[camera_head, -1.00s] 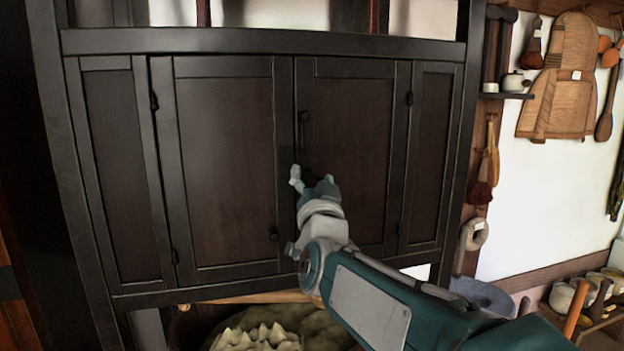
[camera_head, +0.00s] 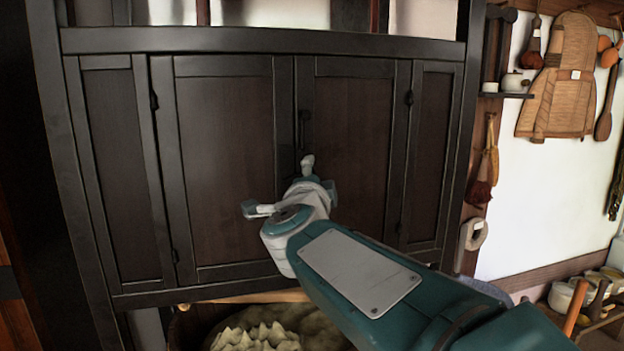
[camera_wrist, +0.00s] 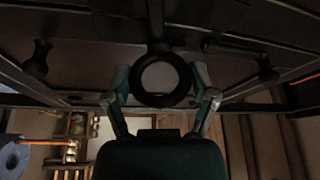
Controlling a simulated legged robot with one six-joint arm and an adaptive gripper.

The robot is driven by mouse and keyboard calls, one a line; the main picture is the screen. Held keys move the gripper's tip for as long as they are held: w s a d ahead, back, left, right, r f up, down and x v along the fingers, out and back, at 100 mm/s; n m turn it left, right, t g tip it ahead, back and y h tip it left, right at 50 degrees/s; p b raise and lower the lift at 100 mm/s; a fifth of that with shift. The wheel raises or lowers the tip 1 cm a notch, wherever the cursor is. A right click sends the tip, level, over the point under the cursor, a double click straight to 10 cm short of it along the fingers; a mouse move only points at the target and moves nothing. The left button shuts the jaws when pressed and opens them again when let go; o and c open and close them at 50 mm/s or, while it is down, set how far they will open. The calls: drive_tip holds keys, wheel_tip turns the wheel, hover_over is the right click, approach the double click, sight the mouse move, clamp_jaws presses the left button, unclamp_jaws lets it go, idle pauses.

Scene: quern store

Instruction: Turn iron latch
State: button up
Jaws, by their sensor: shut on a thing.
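The iron latch (camera_wrist: 165,100) shows in the wrist view as a dark round piece with a paler centre and a stem running up from it. My gripper's two fingers (camera_wrist: 162,98) lie on either side of the round piece, shut on it. In the head view my gripper (camera_head: 280,186) is at the middle of the dark cabinet (camera_head: 225,150), by the seam between the two doors. It hides the latch there. A slim dark upright handle (camera_head: 304,125) is on the right door above my gripper.
Dark hinges (camera_head: 154,101) sit at the doors' outer edges. Below the cabinet stands a tub with pale, lumpy contents (camera_head: 255,337). On the right wall hang a woven carrier (camera_head: 556,80) and tools. The space before the left door is clear.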

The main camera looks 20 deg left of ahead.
drive_tip(key=shift+w+f+m+g+h, duration=0.15)
drive_tip(key=shift+m+g, duration=0.15)
drive_tip(key=shift+m, duration=0.45)
drive_tip(key=shift+s+f+m+g+h, duration=0.15)
drive_tip(key=shift+m+g, duration=0.15)
drive_tip(key=shift+m, duration=0.45)
drive_tip(key=shift+w, duration=0.1)
drive_tip(key=o, duration=1)
drive_tip(key=shift+o, duration=0.2)
drive_tip(key=shift+d, duration=0.1)
drive_tip(key=shift+r, duration=0.1)
drive_tip(key=shift+s+r, duration=0.1)
drive_tip(key=shift+s, duration=0.4)
drive_tip(key=s+d, duration=0.1)
drive_tip(key=s, duration=0.9)
drive_tip(key=shift+s+d, duration=0.4)
